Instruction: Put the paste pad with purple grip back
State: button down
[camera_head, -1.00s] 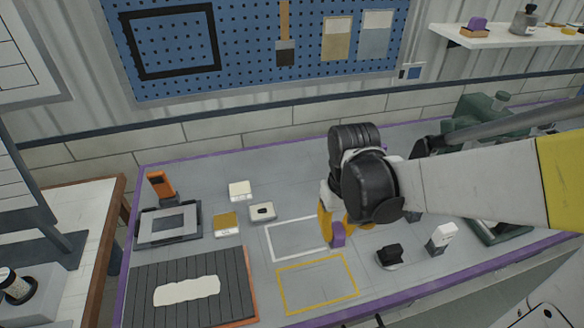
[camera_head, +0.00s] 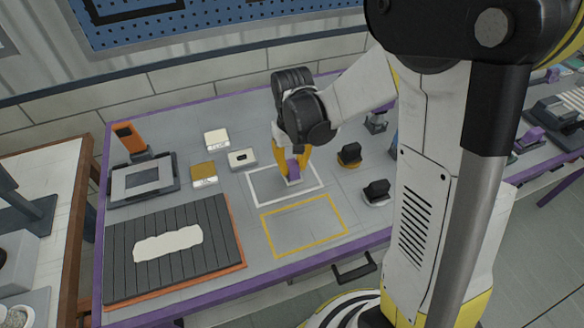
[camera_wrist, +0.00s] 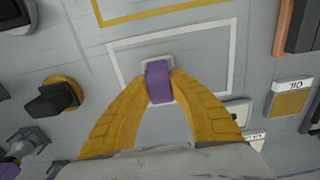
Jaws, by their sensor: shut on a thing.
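The paste pad with purple grip (camera_head: 293,171) is between the yellow fingers of my gripper (camera_head: 292,163). In the wrist view, both fingers (camera_wrist: 159,88) close on the sides of the purple grip (camera_wrist: 159,82), and a pale base edge shows around it. The pad is upright within the white outlined rectangle (camera_head: 293,196) on the grey bench. The outline also shows in the wrist view (camera_wrist: 172,31). The pad is at or just above the surface; I cannot tell whether it touches.
A yellow outlined rectangle (camera_head: 305,243) lies empty in front. Two black-gripped pads (camera_head: 349,155) (camera_head: 376,192) stand to the right. A small white box (camera_head: 242,158) and sample cards are at left, behind a ribbed dark mat (camera_head: 125,250) with a white patch.

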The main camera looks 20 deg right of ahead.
aim_at(293, 164)
jog(key=shift+f, duration=0.1)
jog(key=c, duration=1.3)
grip_release()
jog(key=shift+c, duration=0.2)
notch_tip(293, 164, up, 12)
jog(key=r+p, duration=0.1)
jog(key=p, duration=0.3)
jog(key=s+r+t, duration=0.7)
jog(key=s, duration=0.5)
jog(key=shift+s+r, duration=0.2)
jog(key=shift+s, duration=0.15)
